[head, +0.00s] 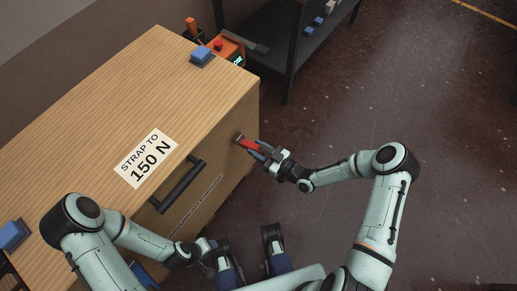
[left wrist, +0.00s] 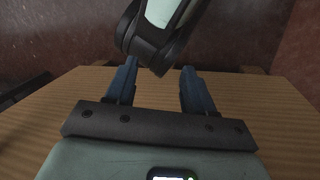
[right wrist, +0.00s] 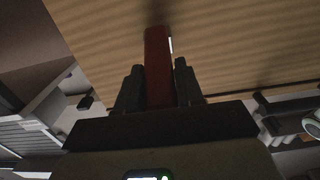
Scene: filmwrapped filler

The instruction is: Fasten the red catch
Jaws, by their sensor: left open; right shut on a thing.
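The red catch (head: 246,142) sits on the front face of the wooden crate (head: 90,95), near its right end. My right gripper (head: 261,151) is shut on it from the front. In the right wrist view the red catch (right wrist: 158,60) is a long bar between the two dark fingers (right wrist: 158,88), reaching past their tips against the wood. Whether it is latched cannot be told. My left gripper (head: 208,249) is low in front of the crate, partly hidden by its own arm. In the left wrist view its fingers (left wrist: 157,88) are apart, with nothing held between them.
A black handle (head: 178,184) sticks out of the crate's front. An orange device (head: 231,48) with a green display stands behind the right end. A dark shelf (head: 287,45) stands behind. Floor to the right is clear.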

